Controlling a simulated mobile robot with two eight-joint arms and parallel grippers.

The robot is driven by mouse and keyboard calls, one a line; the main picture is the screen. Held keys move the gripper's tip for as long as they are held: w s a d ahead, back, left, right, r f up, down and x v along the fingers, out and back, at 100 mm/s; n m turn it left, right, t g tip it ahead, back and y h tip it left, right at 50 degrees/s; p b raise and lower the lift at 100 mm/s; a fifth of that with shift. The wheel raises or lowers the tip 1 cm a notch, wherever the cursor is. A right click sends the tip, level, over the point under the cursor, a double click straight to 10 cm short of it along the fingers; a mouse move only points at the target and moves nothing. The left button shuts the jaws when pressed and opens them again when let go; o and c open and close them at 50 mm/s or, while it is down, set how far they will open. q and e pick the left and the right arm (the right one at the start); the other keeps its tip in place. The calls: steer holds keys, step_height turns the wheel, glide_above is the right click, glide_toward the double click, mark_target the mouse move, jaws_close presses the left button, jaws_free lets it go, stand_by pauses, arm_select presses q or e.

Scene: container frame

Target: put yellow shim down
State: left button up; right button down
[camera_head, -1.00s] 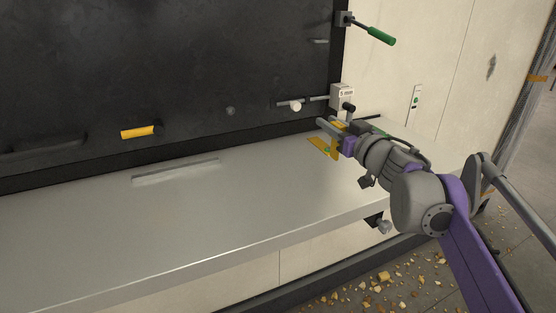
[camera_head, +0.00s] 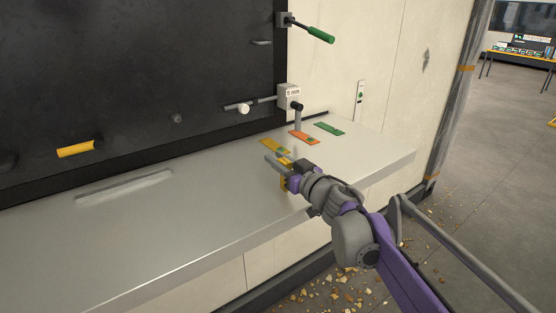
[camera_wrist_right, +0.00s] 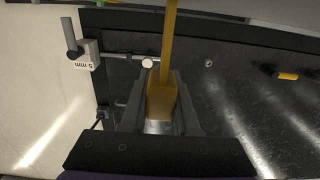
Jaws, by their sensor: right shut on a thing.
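My right gripper (camera_head: 279,163) is low over the grey shelf (camera_head: 190,215), near its right part. In the right wrist view the right gripper (camera_wrist_right: 160,105) is shut on the yellow shim (camera_wrist_right: 161,101). Its thick block sits between the fingers and a thin strip runs away from them. In the head view the yellow shim (camera_head: 273,145) shows as a flat plate just beyond the fingers, partly hidden by them. I cannot tell whether the plate touches the shelf. My left gripper is not in view.
An orange shim (camera_head: 305,138) and a green shim (camera_head: 330,128) lie on the shelf to the right of the yellow one. A grey block marked 5 mm (camera_head: 289,97) and a green handle (camera_head: 320,34) are above. The shelf's left part is mostly clear.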

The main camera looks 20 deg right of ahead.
steer(key=shift+f, duration=0.2)
steer(key=c, duration=0.7)
jaws_free()
steer(key=shift+o, duration=0.2)
steer(key=shift+r, duration=0.3)
steer(key=b+v, duration=0.1)
steer(key=v, duration=1.1)
